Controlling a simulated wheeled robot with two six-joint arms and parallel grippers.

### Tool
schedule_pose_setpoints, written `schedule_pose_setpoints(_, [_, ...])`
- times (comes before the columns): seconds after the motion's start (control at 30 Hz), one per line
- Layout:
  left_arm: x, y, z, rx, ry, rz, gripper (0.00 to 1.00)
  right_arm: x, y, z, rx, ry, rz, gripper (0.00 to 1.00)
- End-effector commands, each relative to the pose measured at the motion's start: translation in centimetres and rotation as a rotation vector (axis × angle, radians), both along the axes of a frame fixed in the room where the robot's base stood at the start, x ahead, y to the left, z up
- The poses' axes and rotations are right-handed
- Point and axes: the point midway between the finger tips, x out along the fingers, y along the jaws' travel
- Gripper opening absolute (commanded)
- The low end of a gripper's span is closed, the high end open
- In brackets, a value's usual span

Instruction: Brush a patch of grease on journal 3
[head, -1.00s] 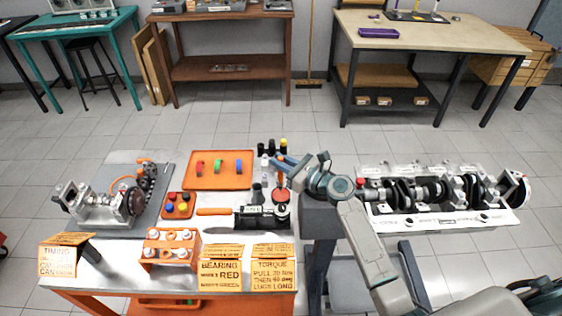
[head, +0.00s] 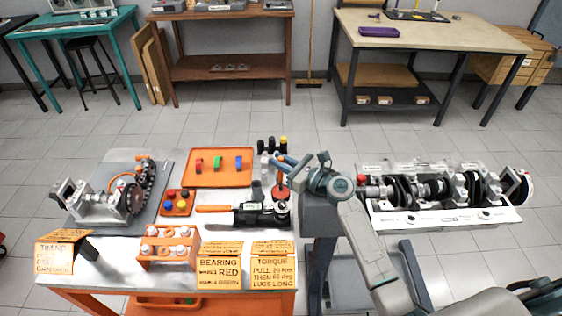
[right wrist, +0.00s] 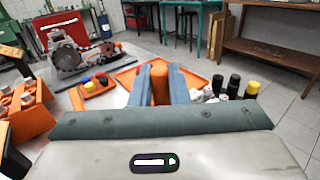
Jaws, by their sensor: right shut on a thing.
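My right gripper (head: 280,162) is over the back right part of the near workbench. In the right wrist view, its blue fingers (right wrist: 160,88) are shut on an orange handle (right wrist: 160,84), which looks like the brush's; its bristles are not clearly seen. A red round thing (head: 281,192), possibly the grease tin, is just below the gripper in the head view. The crankshaft (head: 432,188) lies in the pale engine block (head: 450,217) at the right, well apart from the gripper. Which journal is number 3 cannot be read. My left gripper is not in view.
The bench holds an orange tray (head: 220,180) with coloured pieces, a black tool with an orange handle (head: 213,209), dark and yellow-capped bottles (head: 283,145), a grey assembly (head: 100,203) and orange signs (head: 219,273). My right arm spans the gap beside the block.

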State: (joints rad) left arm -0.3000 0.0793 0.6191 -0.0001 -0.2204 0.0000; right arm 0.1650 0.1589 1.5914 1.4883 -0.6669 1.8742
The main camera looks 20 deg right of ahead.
Motion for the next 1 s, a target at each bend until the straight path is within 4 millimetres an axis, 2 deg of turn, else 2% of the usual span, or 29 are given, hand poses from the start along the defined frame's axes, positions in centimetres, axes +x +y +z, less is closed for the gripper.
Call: schedule_pose_setpoints(1.0, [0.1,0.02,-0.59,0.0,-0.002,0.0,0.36,-0.01,0.01,-0.86,0.001,0.001,0.0,0.0])
